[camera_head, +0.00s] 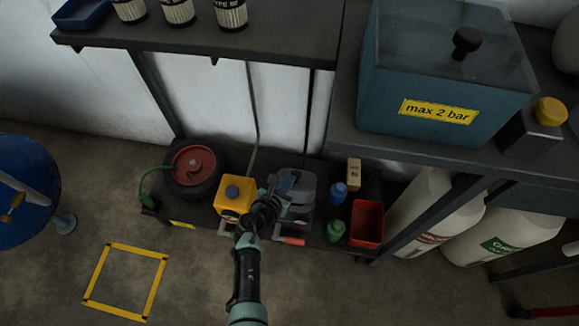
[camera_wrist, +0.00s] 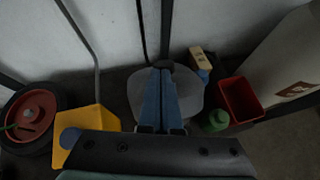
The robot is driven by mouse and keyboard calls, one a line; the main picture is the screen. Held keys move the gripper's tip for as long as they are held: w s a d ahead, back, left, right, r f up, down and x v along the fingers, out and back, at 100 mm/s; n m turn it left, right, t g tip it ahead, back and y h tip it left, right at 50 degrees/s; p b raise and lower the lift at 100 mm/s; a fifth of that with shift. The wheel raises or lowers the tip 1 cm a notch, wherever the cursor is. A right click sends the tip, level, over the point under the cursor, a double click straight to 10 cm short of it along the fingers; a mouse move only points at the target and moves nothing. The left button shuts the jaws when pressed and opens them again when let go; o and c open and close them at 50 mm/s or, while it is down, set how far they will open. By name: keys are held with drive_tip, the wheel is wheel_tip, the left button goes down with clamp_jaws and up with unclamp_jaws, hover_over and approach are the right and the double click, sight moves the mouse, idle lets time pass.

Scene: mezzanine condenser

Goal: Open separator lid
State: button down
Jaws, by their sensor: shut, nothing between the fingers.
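My gripper (camera_head: 289,181) is shut and empty over the lower shelf. In the wrist view its two blue fingers (camera_wrist: 161,72) meet at the tips. Behind and around them shows a grey, rounded, partly see-through vessel (camera_wrist: 192,93) with a dark part near the fingertips. In the head view this vessel (camera_head: 306,187) is partly hidden by my gripper. I cannot tell whether the fingertips touch it. A teal box (camera_head: 388,93) marked "max 2 bar" stands on the upper right bench. Its flat top with a black knob (camera_head: 466,41) looks closed. No label shows which one is the separator.
Small bottles (camera_head: 338,193) and a red bin (camera_head: 366,222) stand right. Upper benches overhang behind. Floor is clear around the yellow square (camera_head: 95,277).

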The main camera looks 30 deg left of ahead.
drive_tip(key=w+r+p, duration=0.1)
drive_tip(key=r+g+p, duration=0.1)
drive_tip(key=p, duration=0.1)
drive_tip(key=shift+w+a+g, duration=0.2)
drive_tip(key=shift+w+g, duration=0.1)
drive_tip(key=shift+w, duration=0.1)
drive_tip(key=w+a+r+b, duration=0.2)
drive_tip(key=w, duration=0.6)
drive_tip(key=shift+w+a, duration=0.15)
drive_tip(key=shift+a, duration=0.1)
idle(0.7)
